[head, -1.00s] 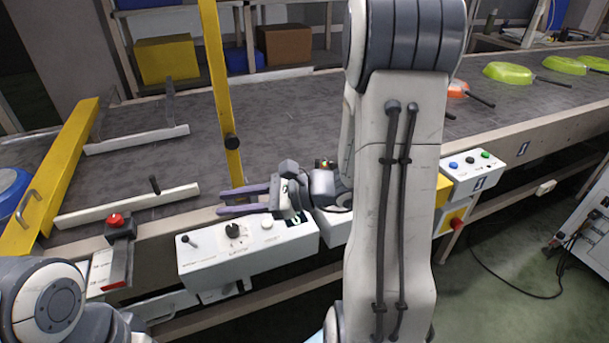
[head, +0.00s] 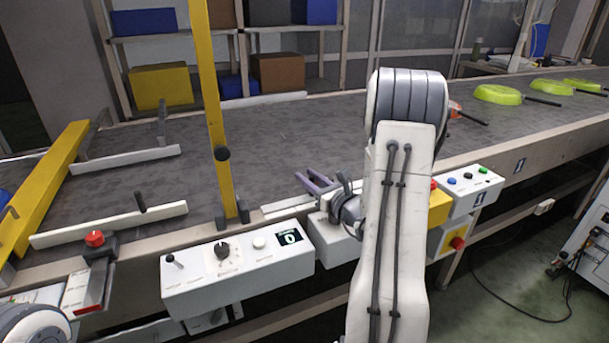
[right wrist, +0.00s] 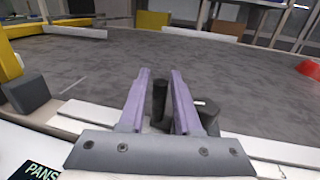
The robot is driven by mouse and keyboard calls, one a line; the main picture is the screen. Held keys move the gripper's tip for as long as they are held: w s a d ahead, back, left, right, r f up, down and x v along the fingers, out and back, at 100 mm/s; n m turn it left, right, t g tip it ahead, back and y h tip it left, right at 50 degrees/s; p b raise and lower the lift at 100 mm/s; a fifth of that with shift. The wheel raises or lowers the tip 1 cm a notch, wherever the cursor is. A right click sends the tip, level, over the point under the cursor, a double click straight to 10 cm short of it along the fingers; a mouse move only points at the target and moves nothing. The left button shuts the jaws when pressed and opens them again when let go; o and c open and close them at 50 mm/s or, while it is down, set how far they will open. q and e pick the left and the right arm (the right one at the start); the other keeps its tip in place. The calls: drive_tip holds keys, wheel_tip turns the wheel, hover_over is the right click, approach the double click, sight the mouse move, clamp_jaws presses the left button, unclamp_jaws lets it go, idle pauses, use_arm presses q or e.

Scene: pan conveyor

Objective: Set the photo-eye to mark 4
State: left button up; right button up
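My right gripper (head: 305,174) is at the near edge of the belt, right of the white control box. Its two purple fingers point over the belt and stand apart, also in the right wrist view (right wrist: 160,70). A dark upright post (right wrist: 159,100) shows in the gap between the fingers, with a dark block (right wrist: 208,112) beside the right finger. These may be parts of the photo-eye; I cannot tell whether the fingers touch them. A white rail strip (head: 288,206) runs along the belt edge. No mark numbers are readable. My left gripper is out of view.
The white control box (head: 235,275) carries a black dial (head: 222,250) and a display (head: 290,238) reading 0. A yellow post (head: 217,120) stands left of my right gripper. Green pans (head: 497,94) lie far right on the belt (head: 300,140). A button box (head: 472,187) stands right.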

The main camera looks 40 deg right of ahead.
drive_tip(key=shift+w, duration=0.9)
clamp_jaws()
idle(0.8)
